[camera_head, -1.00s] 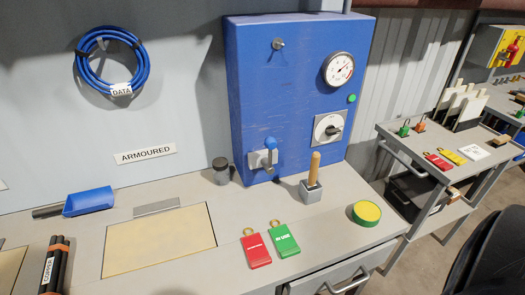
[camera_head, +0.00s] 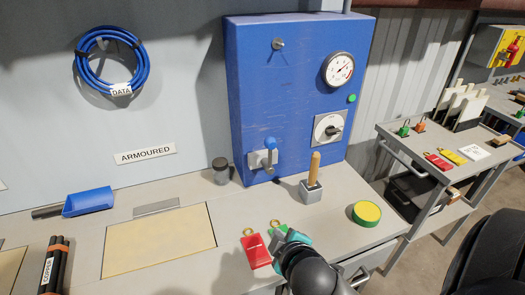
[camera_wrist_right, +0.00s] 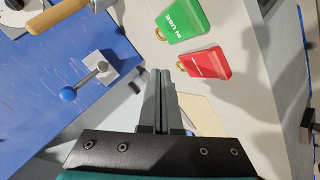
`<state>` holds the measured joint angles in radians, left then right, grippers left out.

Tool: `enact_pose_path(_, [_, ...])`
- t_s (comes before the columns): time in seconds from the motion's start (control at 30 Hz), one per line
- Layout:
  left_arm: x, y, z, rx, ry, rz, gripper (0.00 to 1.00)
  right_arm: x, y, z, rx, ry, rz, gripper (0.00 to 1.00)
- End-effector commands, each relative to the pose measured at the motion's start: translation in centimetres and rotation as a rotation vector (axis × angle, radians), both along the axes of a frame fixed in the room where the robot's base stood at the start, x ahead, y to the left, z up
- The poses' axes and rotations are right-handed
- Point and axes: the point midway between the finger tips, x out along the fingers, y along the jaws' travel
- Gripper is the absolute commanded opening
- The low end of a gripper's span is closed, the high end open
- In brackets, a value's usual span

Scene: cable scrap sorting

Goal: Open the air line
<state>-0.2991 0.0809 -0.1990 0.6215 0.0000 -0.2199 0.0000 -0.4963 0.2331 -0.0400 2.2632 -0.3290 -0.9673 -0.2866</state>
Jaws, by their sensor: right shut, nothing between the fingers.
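The blue panel (camera_head: 292,65) stands at the back of the bench. Low on its front is a grey valve block with a blue-knobbed lever (camera_head: 271,143); in the right wrist view the lever's blue knob (camera_wrist_right: 68,94) is at left, beside the fingers and apart from them. My right gripper (camera_head: 291,238) is over the bench front, partly covering the green tag (camera_head: 275,226). In the right wrist view its fingers (camera_wrist_right: 160,72) are shut and empty. The panel also carries a gauge (camera_head: 338,69) and a rotary switch (camera_head: 329,128). My left gripper is not in view.
A wooden-handled tool (camera_head: 314,168) stands upright in a grey block right of the lever. A dark cylinder (camera_head: 221,171) stands left of it. A red tag (camera_head: 256,251) and a yellow-green round button (camera_head: 367,213) lie on the bench (camera_head: 335,225). A cart (camera_head: 392,131) stands at right.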

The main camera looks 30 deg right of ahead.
Motion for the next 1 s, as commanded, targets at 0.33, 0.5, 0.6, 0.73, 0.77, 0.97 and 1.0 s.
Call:
enact_pose_path(0.33, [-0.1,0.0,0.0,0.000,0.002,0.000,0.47,7.3,-3.3,8.0,-0.679,-0.322,0.375,0.00])
enact_pose_path(0.5, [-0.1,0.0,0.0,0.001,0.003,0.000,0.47,8.5,-2.8,9.7,-0.865,-0.386,0.489,0.00])
enact_pose_path(0.6, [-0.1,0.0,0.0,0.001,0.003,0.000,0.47,8.7,-2.6,10.0,-0.904,-0.400,0.515,0.00])
enact_pose_path(0.73, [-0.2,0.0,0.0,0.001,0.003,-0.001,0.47,8.7,-2.6,10.0,-0.911,-0.402,0.520,0.00])
enact_pose_path(0.77, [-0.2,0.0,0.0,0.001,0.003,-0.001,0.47,8.7,-2.6,10.0,-0.910,-0.402,0.520,0.00])
enact_pose_path(0.97, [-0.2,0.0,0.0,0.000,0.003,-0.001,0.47,8.7,-2.6,10.0,-0.907,-0.402,0.519,0.00])
enact_pose_path(1.0, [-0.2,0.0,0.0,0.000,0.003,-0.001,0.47,8.9,-2.6,10.0,-0.907,-0.402,0.519,0.00])
